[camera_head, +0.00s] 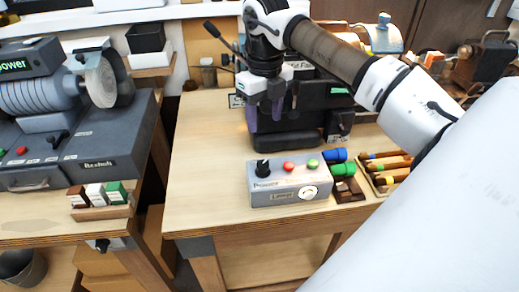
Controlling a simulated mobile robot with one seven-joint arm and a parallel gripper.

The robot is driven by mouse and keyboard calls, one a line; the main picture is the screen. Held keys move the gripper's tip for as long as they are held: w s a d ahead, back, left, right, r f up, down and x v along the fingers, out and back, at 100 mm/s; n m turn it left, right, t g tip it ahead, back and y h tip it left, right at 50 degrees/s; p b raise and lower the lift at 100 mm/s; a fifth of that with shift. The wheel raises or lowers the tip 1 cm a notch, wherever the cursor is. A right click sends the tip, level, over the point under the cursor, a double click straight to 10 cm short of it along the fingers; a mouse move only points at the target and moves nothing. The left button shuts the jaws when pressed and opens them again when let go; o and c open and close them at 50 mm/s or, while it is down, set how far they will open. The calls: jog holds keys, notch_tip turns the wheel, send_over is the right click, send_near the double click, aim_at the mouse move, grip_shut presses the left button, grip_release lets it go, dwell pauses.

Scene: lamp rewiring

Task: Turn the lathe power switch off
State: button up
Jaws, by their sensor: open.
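A grey control box (285,185) sits near the front edge of the middle bench. On its top are a black knob (262,167), a red button (288,166) and a green button (312,164). Its front has a pale round part (309,192) and small lettering too small to read surely. I cannot tell which of these is the lathe power switch, nor its setting. My gripper (265,114) points down, open, behind and above the box, apart from it. It hides part of a dark machine (325,105) behind it.
Right of the box are blue and green cylinders (342,170) and a tray of wooden-handled tools (387,172). At left, a grinder-like machine (45,95) stands on another bench, with small blocks (98,195) in front. The middle bench's left part (205,165) is clear.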

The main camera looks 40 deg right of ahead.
aim_at(263, 164)
notch_tip(263, 164, down, 14)
jog(key=b, duration=0.8)
jog(key=shift+a+r, duration=0.1)
jog(key=shift+c, duration=0.2)
jog(key=c, duration=0.9)
